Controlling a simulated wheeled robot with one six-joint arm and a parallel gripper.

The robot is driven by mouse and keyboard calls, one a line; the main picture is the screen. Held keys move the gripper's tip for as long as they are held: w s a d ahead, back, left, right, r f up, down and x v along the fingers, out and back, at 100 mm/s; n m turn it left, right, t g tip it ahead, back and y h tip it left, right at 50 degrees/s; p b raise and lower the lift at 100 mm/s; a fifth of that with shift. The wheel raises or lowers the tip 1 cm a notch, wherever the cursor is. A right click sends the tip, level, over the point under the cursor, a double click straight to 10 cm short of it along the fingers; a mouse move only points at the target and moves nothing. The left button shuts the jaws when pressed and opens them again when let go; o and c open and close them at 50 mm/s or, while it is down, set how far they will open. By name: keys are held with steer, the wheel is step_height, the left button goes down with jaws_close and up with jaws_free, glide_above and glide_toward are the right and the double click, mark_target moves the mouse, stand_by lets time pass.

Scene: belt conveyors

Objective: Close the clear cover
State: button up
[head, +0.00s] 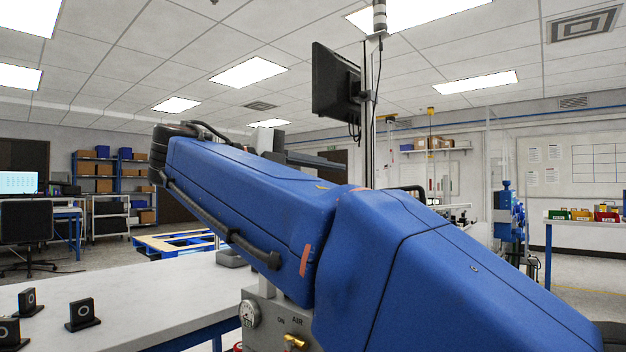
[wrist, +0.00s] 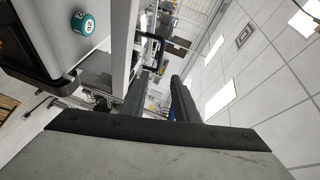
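My gripper (wrist: 160,92) shows in the wrist view as two long dark fingers with a gap between them, and nothing is seen held there. In the head view my blue arm fills the middle and hides most of the gripper. I cannot make out the clear cover for certain. Faint upright edges of a see-through panel (head: 503,160) stand at the right in the head view, but I cannot tell whether this is the cover or how it is set.
A grey table (head: 150,300) with several small black blocks (head: 84,314) is at the lower left. A black monitor (head: 336,82) hangs on a pole above my arm. A teal round object (wrist: 83,23) is at the upper left in the wrist view, beside a dark panel.

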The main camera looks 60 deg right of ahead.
steer(key=shift+d, duration=0.1)
jaws_close()
steer(key=s+d+r+n+t+y, duration=0.1)
steer(key=r+n, duration=0.4)
steer(key=n, duration=0.5)
steer(key=s+d+r+n+t+y, duration=0.1)
steer(key=r+n+t, duration=0.4)
steer(key=n, duration=0.6)
steer(key=s+d, duration=0.1)
steer(key=s, duration=0.1)
steer(key=shift+s, duration=0.3)
